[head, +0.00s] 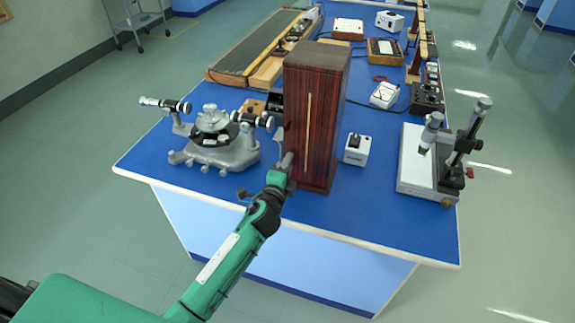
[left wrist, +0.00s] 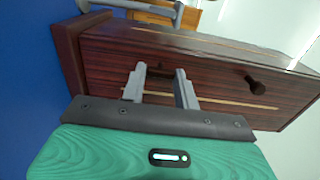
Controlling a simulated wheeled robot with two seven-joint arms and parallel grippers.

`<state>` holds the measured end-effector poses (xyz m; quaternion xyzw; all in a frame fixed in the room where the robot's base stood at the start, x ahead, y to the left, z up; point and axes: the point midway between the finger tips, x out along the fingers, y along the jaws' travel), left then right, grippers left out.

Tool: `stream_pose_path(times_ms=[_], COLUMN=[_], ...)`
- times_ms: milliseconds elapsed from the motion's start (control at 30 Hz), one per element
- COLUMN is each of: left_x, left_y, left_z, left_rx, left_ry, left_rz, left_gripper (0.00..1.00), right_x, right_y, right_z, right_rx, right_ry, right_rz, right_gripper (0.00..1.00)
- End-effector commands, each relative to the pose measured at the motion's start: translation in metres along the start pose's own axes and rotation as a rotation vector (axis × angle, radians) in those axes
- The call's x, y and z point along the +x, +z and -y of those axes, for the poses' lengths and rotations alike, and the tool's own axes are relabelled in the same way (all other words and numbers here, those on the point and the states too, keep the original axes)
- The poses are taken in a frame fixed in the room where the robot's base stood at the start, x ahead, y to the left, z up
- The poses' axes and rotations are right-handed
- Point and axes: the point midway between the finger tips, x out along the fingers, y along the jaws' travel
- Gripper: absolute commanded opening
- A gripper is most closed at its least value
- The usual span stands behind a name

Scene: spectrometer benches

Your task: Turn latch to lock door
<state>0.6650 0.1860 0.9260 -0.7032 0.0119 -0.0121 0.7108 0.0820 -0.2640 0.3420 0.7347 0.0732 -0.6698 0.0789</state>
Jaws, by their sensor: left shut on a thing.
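A tall dark red-brown wooden cabinet (head: 338,90) stands upright near the front of the blue bench. In the left wrist view the cabinet door (left wrist: 210,62) lies sideways, with a pale strip along it and a dark knob (left wrist: 255,85). My left gripper (head: 287,160) is at the cabinet's lower left side. In the left wrist view the left gripper (left wrist: 160,88) has its two grey fingers against the door, around a small dark latch (left wrist: 158,73). The fingers partly hide the latch, so its angle is hard to tell. My right gripper is not in view.
A metal spectrometer (head: 215,135) stands close left of the cabinet. A small white box (head: 356,149) is just right of it, and a microscope stand (head: 440,155) is farther right. Several instruments and a long board (head: 255,50) fill the back. The bench's front edge is clear.

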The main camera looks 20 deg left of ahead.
Motion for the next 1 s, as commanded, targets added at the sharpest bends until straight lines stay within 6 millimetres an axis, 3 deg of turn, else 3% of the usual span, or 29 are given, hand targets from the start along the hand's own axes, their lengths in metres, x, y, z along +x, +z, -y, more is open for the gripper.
stream_pose_path(times_ms=[367,400,500,833,1000], left_x=[0.0,0.0,0.0,-0.003,-0.022], left_y=[0.0,0.0,0.0,0.0,0.0], left_z=[-0.001,-0.001,-0.001,-0.001,-0.002], left_rx=[0.006,0.006,0.006,0.005,0.005], left_ry=[0.002,0.002,0.001,0.001,0.0], left_rz=[-0.001,0.0,0.0,0.0,-0.001], left_gripper=[0.08,0.37,0.53,0.53,0.53], right_x=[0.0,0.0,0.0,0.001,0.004], right_y=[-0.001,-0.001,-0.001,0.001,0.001], right_z=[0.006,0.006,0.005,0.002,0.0], right_rx=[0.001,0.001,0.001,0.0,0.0], right_ry=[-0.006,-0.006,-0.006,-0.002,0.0], right_rz=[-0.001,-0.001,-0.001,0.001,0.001], right_gripper=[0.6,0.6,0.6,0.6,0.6])
